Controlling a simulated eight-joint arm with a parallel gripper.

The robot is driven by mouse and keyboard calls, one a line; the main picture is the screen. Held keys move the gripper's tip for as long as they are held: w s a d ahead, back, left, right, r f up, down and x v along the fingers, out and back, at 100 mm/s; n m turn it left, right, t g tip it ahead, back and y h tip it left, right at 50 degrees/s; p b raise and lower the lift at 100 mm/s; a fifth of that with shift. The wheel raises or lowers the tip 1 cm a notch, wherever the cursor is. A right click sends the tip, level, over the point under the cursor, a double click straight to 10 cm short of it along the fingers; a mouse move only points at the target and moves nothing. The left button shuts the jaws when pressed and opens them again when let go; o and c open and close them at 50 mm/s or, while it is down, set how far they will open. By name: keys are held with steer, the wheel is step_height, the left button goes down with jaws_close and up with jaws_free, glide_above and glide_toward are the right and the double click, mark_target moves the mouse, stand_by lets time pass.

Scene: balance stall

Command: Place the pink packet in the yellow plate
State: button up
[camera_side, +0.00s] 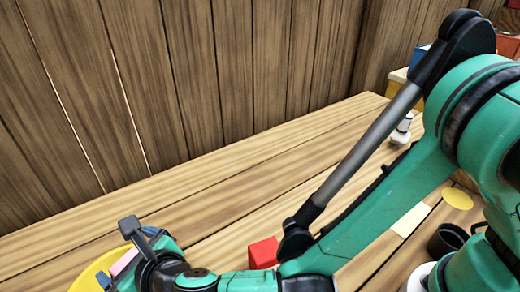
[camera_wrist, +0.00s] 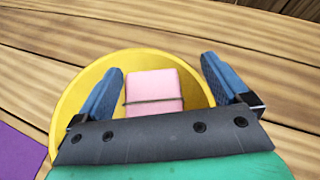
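The pink packet (camera_wrist: 153,88), with a dark band across it, lies over the yellow plate (camera_wrist: 75,108) in the wrist view and appears to rest inside its rim. My gripper (camera_wrist: 163,78) is open above the plate, one blue finger on each side of the packet. A yellow gap shows between the packet and the right finger; the left finger is very close to it. In the side view the plate (camera_side: 86,280) and part of the packet (camera_side: 123,262) show at the lower left, partly hidden by my gripper (camera_side: 117,254).
A red block (camera_side: 264,252) stands on the wooden table beside my arm. A purple patch (camera_wrist: 18,155) lies left of the plate in the wrist view. A dark cup (camera_side: 447,240), a yellow disc (camera_side: 457,198) and a white item (camera_side: 402,130) are at the right. The table's back strip is clear.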

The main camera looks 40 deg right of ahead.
steer(key=shift+r, duration=0.2)
steer(key=v, duration=0.7)
steer(key=w+d+r+m+g+h, duration=0.2)
steer(key=d+m, duration=0.8)
steer(key=m, duration=0.1)
steer(key=w+d+r+m+g+h, duration=0.1)
steer(key=w+d+r+m+h, duration=0.15)
steer(key=d+m, duration=0.75)
steer(key=s+d+m+g, duration=0.1)
steer(key=d+m, duration=0.4)
steer(key=m, duration=0.5)
steer(key=s+d+m, duration=0.4)
steer(key=d+m, duration=0.1)
steer(key=m, duration=0.5)
steer(key=shift+d+f+g, duration=0.15)
steer(key=shift+d+g, duration=0.25)
